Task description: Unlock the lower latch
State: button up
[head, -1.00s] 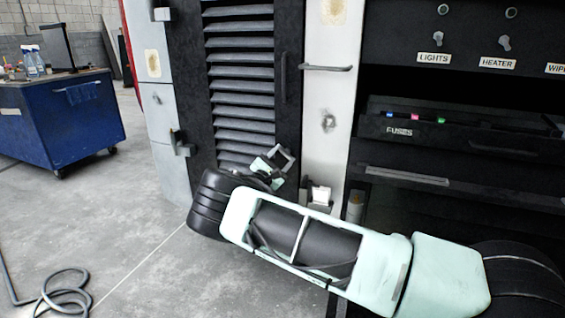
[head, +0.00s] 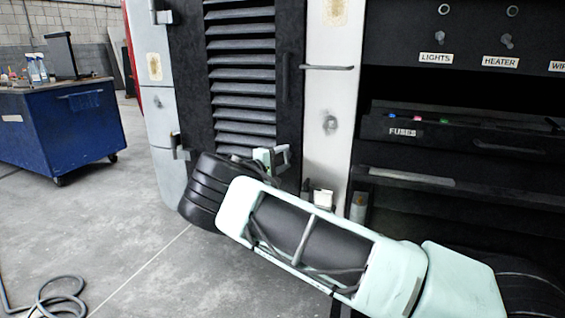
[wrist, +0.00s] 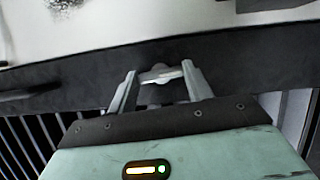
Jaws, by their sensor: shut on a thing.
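The lower latch (wrist: 160,73) is a small light-grey piece on the black door edge, between my fingertips in the wrist view. My gripper (wrist: 160,86) is shut on it, with one finger on each side. In the head view my gripper (head: 272,158) is in front of the lower right part of the black louvred door (head: 240,75). The latch cannot be made out there, and my arm covers the area below.
A grey bar handle (head: 327,67) crosses the white post (head: 327,100). A pale bracket (head: 320,198) sits low on the post, close to my arm. The fuse panel (head: 450,125) is at right. A blue cart (head: 75,130) and coiled hose (head: 62,298) are at left.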

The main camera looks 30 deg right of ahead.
jog(key=shift+m, duration=0.6)
jog(key=o, duration=1)
jog(key=shift+a, duration=0.1)
jog(key=v, duration=0.8)
jog(key=p+v, duration=0.1)
jog(key=v, duration=0.8)
jog(key=shift+a+r, duration=0.15)
jog(key=shift+r, duration=0.1)
